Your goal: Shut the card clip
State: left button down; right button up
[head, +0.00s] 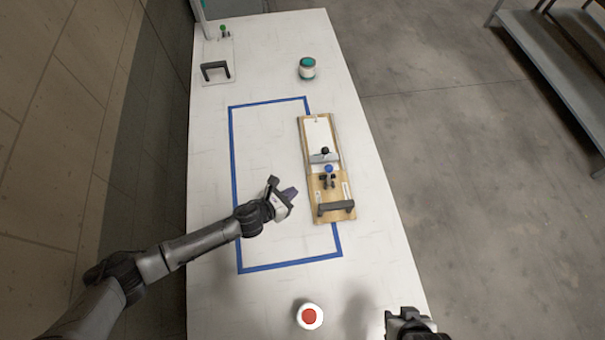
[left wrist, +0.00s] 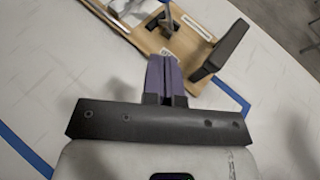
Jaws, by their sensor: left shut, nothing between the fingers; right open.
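The card clip is a wooden board (head: 328,190) on the white table. A white card (head: 317,132) lies on its far part. A grey metal clip piece (head: 322,158) with a black knob crosses the board, with a blue knob (head: 328,168) just nearer. A dark handle (head: 336,208) is at the near end. The left wrist view shows the board (left wrist: 188,42) and handle (left wrist: 222,50) beyond my fingers. My left gripper (head: 291,193), with purple fingers, is shut and empty, left of the board's near half. My right gripper (head: 409,318) is open at the bottom edge, partly cut off.
Blue tape (head: 235,190) outlines a rectangle on the table (head: 210,130), and the board lies over its right side. A green-lidded jar (head: 307,68) stands behind the board. A red-topped white round item (head: 309,316) is at the near end. A dark-handled plate (head: 217,72) is at the far left.

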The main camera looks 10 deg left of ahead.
pick_arm(q)
jog(key=b, duration=0.9)
send_near(329, 175)
jog(key=w, duration=0.1)
jog(key=w+d+f, duration=0.1)
jog(key=w, duration=0.2)
jog(key=shift+w+d+f, duration=0.2)
jog(key=shift+w+d, duration=0.05)
jog(key=shift+d, duration=0.15)
jog(key=shift+w+d+b, duration=0.3)
jog(key=shift+w+d, duration=0.05)
jog(key=shift+w, duration=0.2)
pick_arm(e)
notch_tip(329, 175, down, 10)
jog(key=shift+w+r, duration=0.1)
pick_arm(q)
jog(key=shift+r, duration=0.1)
pick_arm(e)
jog(key=shift+r, duration=0.1)
